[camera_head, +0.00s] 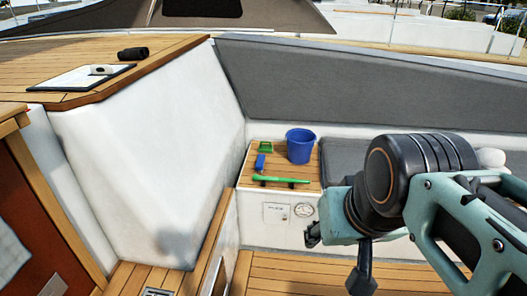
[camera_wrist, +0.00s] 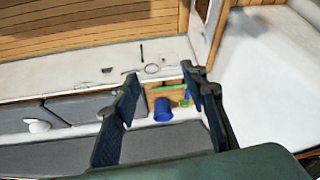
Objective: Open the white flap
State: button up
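A small white flap (camera_head: 276,213) is set in the white front of the bench, just left of a round gauge (camera_head: 304,210). It looks flush with the front, so it appears closed. My gripper (camera_head: 338,256) is to the right of the flap and gauge in the head view, apart from the flap. Its two dark fingers are spread with nothing between them; the open gripper (camera_wrist: 160,76) also shows in the wrist view. There the bench front lies beyond the fingertips, but the flap is too small to make out surely.
A blue bucket (camera_head: 300,145), a green-handled tool (camera_head: 281,180), a blue item (camera_head: 260,162) and a green scoop (camera_head: 265,147) lie on the wooden bench top above the flap. A white wall (camera_head: 150,150) rises to the left. The wooden floor (camera_head: 300,272) below is clear.

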aim_at(274, 214)
jog(key=i+l+u, duration=0.3)
jog(key=i, duration=0.25)
jog(key=i+l+u, duration=0.3)
jog(key=i+l, duration=0.25)
